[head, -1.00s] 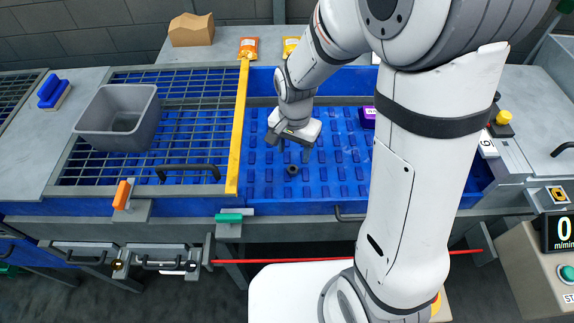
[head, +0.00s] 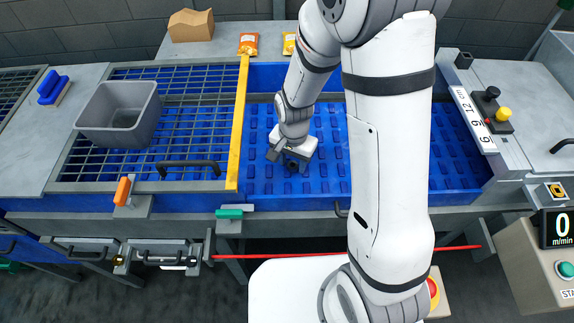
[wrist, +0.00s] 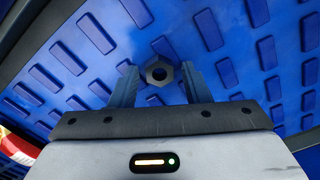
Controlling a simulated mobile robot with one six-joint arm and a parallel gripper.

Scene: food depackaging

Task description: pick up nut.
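The nut (wrist: 158,73) is a dark grey hexagonal ring lying on the blue studded belt (wrist: 235,75). In the wrist view it sits between the tips of my gripper (wrist: 159,68), with a gap to each finger. The gripper is open, and nothing is held. In the head view my gripper (head: 287,158) is low over the belt, and the nut is mostly hidden beside the fingers. I cannot tell the exact height of the fingertips above the belt.
A yellow rail (head: 238,130) runs left of the belt, with a grid and a grey bin (head: 120,115) beyond it. A button box (head: 492,112) stands at right. My arm covers part of the belt.

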